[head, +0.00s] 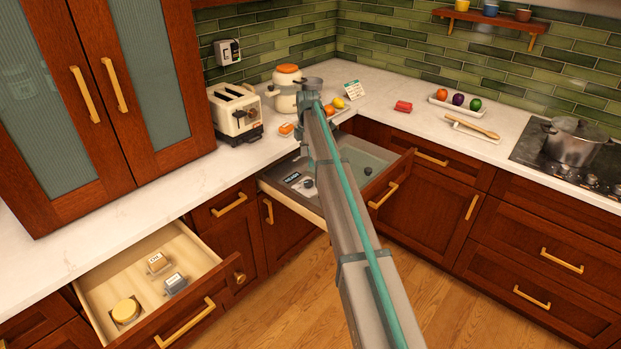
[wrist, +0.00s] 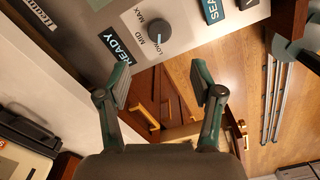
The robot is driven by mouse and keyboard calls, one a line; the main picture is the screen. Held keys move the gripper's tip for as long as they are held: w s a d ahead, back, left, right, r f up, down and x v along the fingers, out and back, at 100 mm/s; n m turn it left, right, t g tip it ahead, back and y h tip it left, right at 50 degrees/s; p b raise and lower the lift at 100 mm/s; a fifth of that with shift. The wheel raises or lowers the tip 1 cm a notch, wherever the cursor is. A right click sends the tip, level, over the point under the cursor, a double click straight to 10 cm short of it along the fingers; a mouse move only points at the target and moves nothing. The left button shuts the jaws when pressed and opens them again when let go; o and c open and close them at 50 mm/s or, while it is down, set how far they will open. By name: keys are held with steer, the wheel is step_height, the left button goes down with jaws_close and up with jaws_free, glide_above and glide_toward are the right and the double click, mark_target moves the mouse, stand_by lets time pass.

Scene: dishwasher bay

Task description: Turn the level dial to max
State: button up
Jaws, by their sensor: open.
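The level dial (wrist: 158,32) is a dark grey round knob on a grey panel, near the top of the wrist view. MAX, MID and LOW labels surround it, and its pale mark appears to face LOW. In the head view a small dark knob (head: 308,183) shows beside a READY label, in the open dishwasher drawer left of my arm. My gripper (wrist: 163,80) is open and empty in the wrist view. Its two fingers are spread apart below the dial in the picture, not touching it.
The pulled-out dishwasher drawer (head: 381,179) stands under the corner counter. A second open drawer (head: 103,276) at lower left holds several small items. A toaster (head: 236,111) and a jar (head: 286,91) stand on the counter. A pot (head: 573,141) sits on the stove at right.

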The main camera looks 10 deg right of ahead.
mark_target(309, 182)
steer(key=shift+n, duration=0.3)
step_height(309, 182, down, 11)
steer(key=p, duration=0.3)
steer(key=shift+w+d, duration=0.1)
steer(key=shift+d, duration=0.05)
steer(key=c, duration=1.1)
steer(key=shift+c, duration=0.2)
